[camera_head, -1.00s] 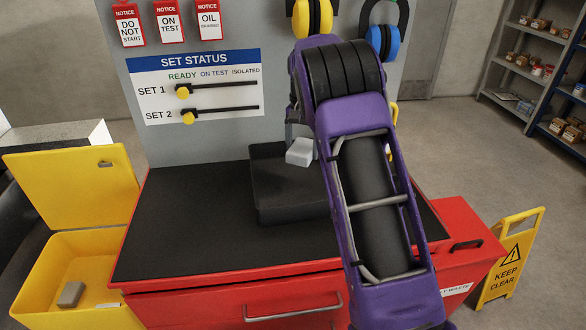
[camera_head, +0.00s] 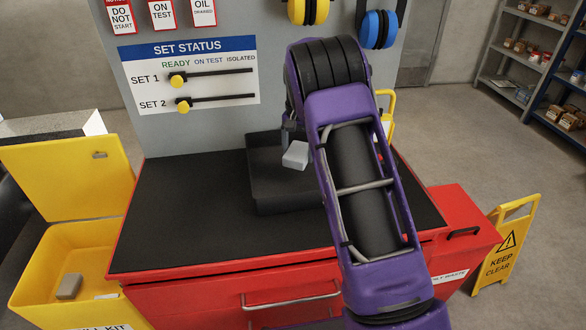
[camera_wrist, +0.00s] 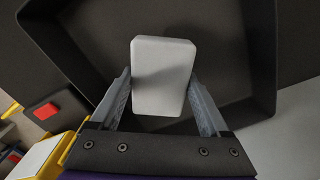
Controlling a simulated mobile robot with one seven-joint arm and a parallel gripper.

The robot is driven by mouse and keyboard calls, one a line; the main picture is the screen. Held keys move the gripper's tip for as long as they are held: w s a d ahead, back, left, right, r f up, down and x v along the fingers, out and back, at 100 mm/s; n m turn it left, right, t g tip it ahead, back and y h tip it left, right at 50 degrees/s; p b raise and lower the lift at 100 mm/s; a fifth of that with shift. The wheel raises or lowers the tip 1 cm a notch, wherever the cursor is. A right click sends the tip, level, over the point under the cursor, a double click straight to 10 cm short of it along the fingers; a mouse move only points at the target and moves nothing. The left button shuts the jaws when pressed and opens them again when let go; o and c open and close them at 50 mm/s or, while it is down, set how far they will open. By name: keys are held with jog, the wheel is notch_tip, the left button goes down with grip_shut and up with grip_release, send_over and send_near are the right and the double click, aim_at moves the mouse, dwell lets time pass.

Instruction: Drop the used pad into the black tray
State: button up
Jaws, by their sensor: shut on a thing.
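The used pad is a pale grey-white block (camera_head: 296,155) between my gripper's fingers, and it fills the middle of the wrist view (camera_wrist: 162,76). My gripper (camera_wrist: 162,95) is shut on it, one finger on each side. The black tray (camera_head: 283,189) sits on the dark top of the red cabinet, partly hidden behind my purple arm. The pad is over the tray's opening. In the wrist view the tray's floor and walls (camera_wrist: 262,50) surround the pad. I cannot tell exactly how high it is above the floor.
An open yellow bin (camera_head: 85,240) with a grey block (camera_head: 69,287) inside stands at the left. A status board (camera_head: 190,75) rises behind the cabinet top (camera_head: 180,215). A red bin (camera_head: 465,235) and a yellow sign (camera_head: 505,245) stand at the right.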

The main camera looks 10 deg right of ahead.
jog(key=o, duration=1.3)
jog(key=shift+r, duration=0.1)
notch_tip(320, 180, up, 17)
jog(key=shift+r, duration=0.15)
